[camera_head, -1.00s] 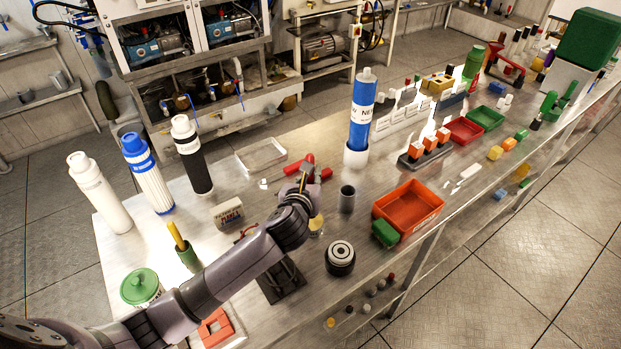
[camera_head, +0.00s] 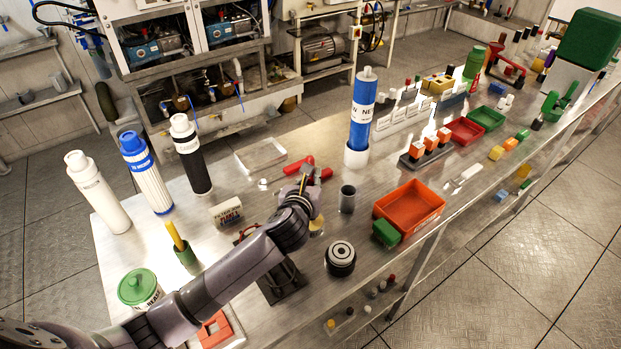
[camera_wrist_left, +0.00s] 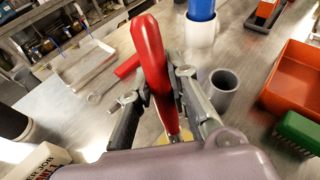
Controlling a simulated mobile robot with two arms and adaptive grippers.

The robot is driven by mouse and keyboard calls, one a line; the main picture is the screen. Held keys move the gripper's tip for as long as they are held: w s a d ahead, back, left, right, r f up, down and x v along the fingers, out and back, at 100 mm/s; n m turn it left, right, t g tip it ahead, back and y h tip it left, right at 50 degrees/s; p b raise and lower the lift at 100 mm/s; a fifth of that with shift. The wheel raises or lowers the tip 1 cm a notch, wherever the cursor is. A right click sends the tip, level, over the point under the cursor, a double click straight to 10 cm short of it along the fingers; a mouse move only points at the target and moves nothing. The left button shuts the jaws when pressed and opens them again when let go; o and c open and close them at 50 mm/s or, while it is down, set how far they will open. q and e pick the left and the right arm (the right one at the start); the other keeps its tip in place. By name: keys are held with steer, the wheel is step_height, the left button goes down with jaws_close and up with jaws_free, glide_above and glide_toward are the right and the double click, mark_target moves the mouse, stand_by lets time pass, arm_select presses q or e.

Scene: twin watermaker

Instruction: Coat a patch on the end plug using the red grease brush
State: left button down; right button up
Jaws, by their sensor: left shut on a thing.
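My left gripper (camera_head: 304,184) reaches over the middle of the bench. In the left wrist view, its two fingers (camera_wrist_left: 158,90) are shut on the red grease brush (camera_wrist_left: 148,55). The brush's red handle points up and its lower end goes down between the fingers. Its bristles are hidden. A round black piece with a pale ringed top (camera_head: 340,257), which looks like the end plug, stands on the bench to the right of and nearer than the gripper. The gripper is apart from it. My right gripper does not show.
A grey cup (camera_head: 347,198) and a blue cartridge (camera_head: 361,115) in a white holder stand right of the gripper. An orange tray (camera_head: 410,206) and a green brush (camera_head: 386,233) lie farther right. A pale yellow round thing (camera_head: 317,227) sits partly hidden below the gripper.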

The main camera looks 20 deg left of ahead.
mark_target(311, 160)
arm_select(q)
steer(key=shift+f, duration=0.5)
steer(key=shift+f, duration=0.1)
stand_by(0.6)
steer(key=shift+s+f, duration=0.1)
steer(key=shift+f, duration=0.15)
stand_by(1.6)
steer(key=shift+r+p, duration=0.1)
steer(key=shift+p, duration=0.2)
step_height(311, 160, up, 7)
steer(key=p, duration=0.8)
steer(key=shift+r, duration=0.2)
steer(key=shift+f, duration=0.1)
